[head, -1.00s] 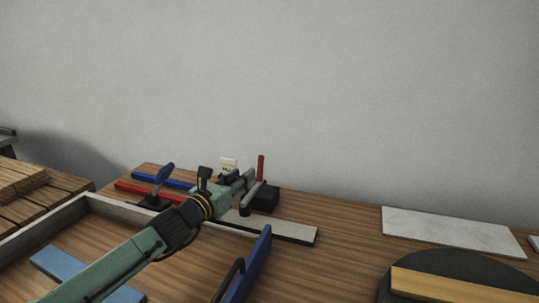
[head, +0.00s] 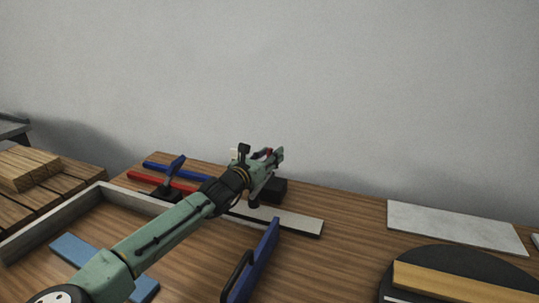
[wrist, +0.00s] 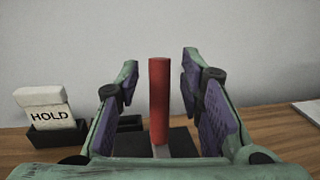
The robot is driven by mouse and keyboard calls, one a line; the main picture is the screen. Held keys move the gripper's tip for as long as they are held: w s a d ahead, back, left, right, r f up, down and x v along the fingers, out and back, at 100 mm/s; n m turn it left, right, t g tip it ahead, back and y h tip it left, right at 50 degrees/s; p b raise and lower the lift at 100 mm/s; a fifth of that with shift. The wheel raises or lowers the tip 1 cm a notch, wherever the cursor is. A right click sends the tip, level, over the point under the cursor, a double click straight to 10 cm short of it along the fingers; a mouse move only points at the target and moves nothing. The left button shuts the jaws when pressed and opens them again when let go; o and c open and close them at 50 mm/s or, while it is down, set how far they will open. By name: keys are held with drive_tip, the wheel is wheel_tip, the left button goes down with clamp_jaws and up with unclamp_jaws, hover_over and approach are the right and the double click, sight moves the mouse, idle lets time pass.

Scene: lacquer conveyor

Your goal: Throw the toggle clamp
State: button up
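The toggle clamp's red handle (wrist: 159,100) stands upright in the wrist view on a short grey stem, above a dark base (wrist: 183,142). My gripper (wrist: 160,62) is open, with one purple-padded finger on each side of the handle and gaps to both. In the head view my gripper (head: 279,155) is over the clamp and hides most of it. Only a bit of red shows between the fingers there. A black block (head: 274,190) shows just below the gripper.
A white HOLD block (wrist: 45,112) stands in a black holder at left in the wrist view. A pale strip (head: 292,221), blue upright plate (head: 262,256) and grey-walled frame (head: 60,218) lie nearby.

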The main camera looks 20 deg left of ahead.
clamp_jaws()
idle(0.3)
idle(0.5)
